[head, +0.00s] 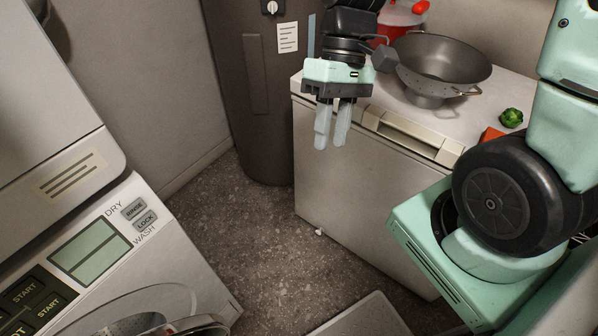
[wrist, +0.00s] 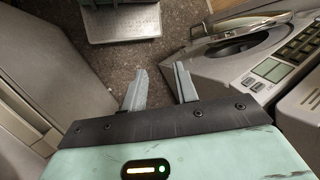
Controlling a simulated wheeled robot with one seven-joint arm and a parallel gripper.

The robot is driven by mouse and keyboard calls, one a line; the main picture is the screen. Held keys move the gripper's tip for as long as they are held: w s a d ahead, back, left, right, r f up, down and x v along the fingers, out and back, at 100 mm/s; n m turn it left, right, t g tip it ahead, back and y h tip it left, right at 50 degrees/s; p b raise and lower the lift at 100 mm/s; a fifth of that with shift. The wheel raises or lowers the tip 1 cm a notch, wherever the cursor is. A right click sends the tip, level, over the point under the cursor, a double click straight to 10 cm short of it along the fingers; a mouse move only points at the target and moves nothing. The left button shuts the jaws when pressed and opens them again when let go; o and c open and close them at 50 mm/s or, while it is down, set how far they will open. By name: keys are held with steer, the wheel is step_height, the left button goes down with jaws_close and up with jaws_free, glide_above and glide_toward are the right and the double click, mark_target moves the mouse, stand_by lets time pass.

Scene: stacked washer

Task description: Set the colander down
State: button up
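A dark grey metal colander (head: 440,68) stands upright on the white chest freezer (head: 345,165), with its foot on the lid and a brass-coloured handle at its right. My gripper (head: 332,138) is in front of the freezer's front left part, to the left of the colander and apart from it. Its two fingers point down with a narrow gap between them. In the wrist view my gripper (wrist: 160,88) shows its fingers spread apart with nothing between them. The colander is out of the wrist view.
A green vegetable (head: 512,118), an orange-red item (head: 491,136) and a red pot (head: 398,20) are on the freezer. A dark cylindrical tank (head: 250,90) stands behind left. The washer (head: 110,250) is at lower left. Open floor (head: 245,235) lies between, with a metal plate (head: 362,318) on it.

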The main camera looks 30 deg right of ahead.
steer(key=s+a+r+n+t+h, duration=0.2)
steer(key=s+a+n+t+h, duration=0.1)
steer(key=a, duration=0.7)
steer(key=s+n+t, duration=0.1)
steer(key=s+n, duration=0.1)
steer(key=s, duration=0.1)
steer(key=shift+s+n, duration=0.4)
steer(key=shift+d, duration=0.1)
